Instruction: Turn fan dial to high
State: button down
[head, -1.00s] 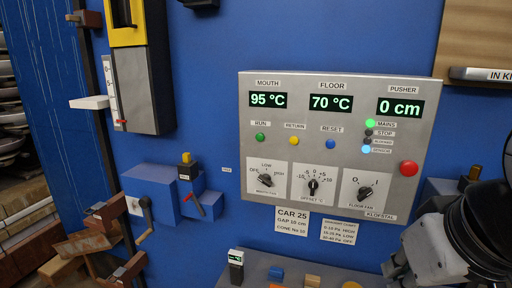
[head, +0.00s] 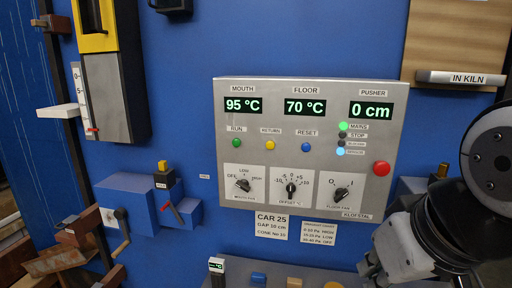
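The grey control panel (head: 215,130) is on the blue wall. At its lower left is the mouth fan dial (head: 243,185), a black knob on a white plate marked OFF and LOW. Its pointer seems to lean to the upper left, towards OFF, but it is small. The offset dial (head: 290,188) is in the middle, and the floor fan dial (head: 341,194), marked O and I, is at the right. My gripper (head: 369,268) is at the lower right, below the panel and apart from the dials. Its fingers are dark and partly cut off, so their opening is unclear.
A red button (head: 381,168) is at the panel's right edge. A blue box with a lever (head: 172,207) stands out from the wall at the left. A ledge with small blocks (head: 259,279) lies below. The space in front of the dials looks clear.

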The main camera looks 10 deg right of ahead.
aim_at(243, 185)
jog(key=k+j+z, duration=0.2)
jog(key=z, duration=0.15)
jog(key=k+j+z, duration=0.2)
jog(key=z, duration=0.15)
jog(key=k+j+z, duration=0.1)
jog(key=k+z, duration=0.25)
jog(key=i, duration=0.05)
